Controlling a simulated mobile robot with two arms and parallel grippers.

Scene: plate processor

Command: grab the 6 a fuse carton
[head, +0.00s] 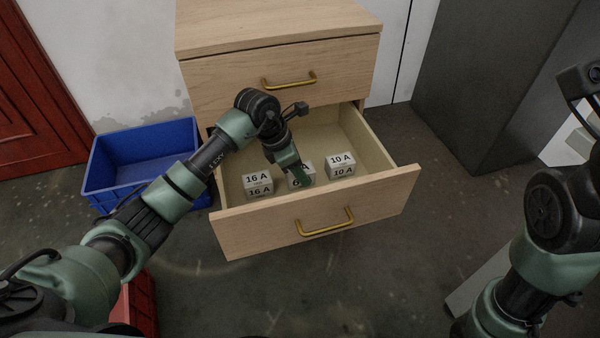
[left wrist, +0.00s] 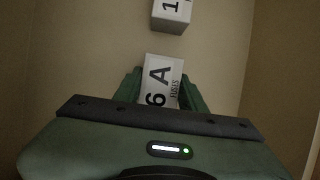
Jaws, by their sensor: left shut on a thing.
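The 6 A fuse carton (left wrist: 162,78) is a small white box marked "6 A FUSES". In the head view it (head: 295,183) is in the open drawer, partly hidden by my left gripper (head: 299,178). My left gripper is shut on it, with a green finger on each side in the left wrist view (left wrist: 160,92). A 16 A carton (head: 258,185) stands to its left and a 10 A carton (head: 341,165) to its right. My right arm is at the right edge of the head view; its fingertips are not clearly seen.
The wooden drawer (head: 384,193) is pulled out of the cabinet (head: 222,79); its walls surround the cartons. A blue bin (head: 142,141) stands on the floor at left, and a red bin (head: 143,300) is below my left arm. A dark grey cabinet (head: 480,75) is at right.

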